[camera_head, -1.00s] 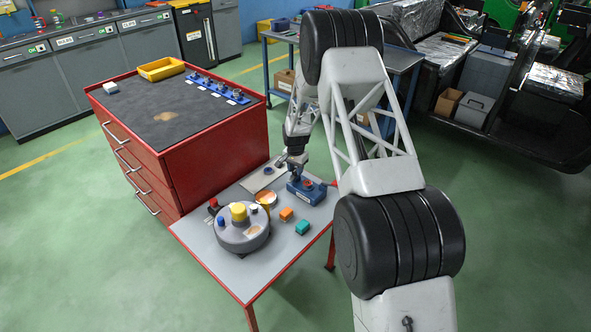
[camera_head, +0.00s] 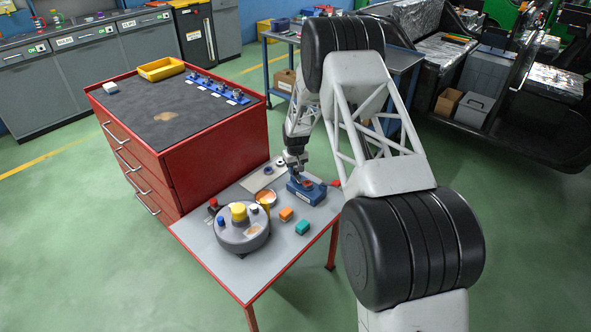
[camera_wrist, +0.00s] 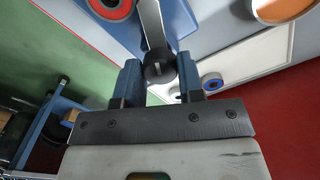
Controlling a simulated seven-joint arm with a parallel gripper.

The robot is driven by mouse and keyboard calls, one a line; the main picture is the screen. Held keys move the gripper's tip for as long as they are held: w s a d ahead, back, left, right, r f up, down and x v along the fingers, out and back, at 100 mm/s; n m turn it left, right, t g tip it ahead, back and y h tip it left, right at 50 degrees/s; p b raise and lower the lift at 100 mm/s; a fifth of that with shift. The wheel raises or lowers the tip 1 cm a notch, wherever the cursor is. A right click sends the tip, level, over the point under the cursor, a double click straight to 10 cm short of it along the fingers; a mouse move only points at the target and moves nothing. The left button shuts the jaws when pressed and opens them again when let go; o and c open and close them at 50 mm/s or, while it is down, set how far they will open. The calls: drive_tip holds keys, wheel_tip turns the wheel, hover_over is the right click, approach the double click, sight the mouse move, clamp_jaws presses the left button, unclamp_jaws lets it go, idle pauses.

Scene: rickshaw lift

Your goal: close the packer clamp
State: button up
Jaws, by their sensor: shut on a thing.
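The packer clamp, a blue block (camera_head: 312,194) with a red ring on top, sits at the far right of the small table. In the wrist view its blue body (camera_wrist: 181,16) fills the top, with the red ring (camera_wrist: 110,6) at the upper left. A flat silver lever (camera_wrist: 151,25) runs down from it to a round black knob (camera_wrist: 160,69). My gripper (camera_wrist: 159,80) has its two blue fingers around the knob and is shut on it. In the head view my gripper (camera_head: 296,174) is low at the clamp's left end, where the lever is mostly hidden.
The grey table (camera_head: 212,255) also holds a round grey housing (camera_head: 243,242) with coloured caps, an orange block (camera_head: 286,214), a teal block (camera_head: 302,227) and a light plate (camera_head: 255,183) with rings. A red drawer cabinet (camera_head: 215,155) stands directly to the left.

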drive_tip(key=n, duration=0.5)
idle(0.5)
drive_tip(key=o, duration=0.9)
drive_tip(key=shift+r, duration=3.95)
drive_tip(key=shift+r, duration=0.1)
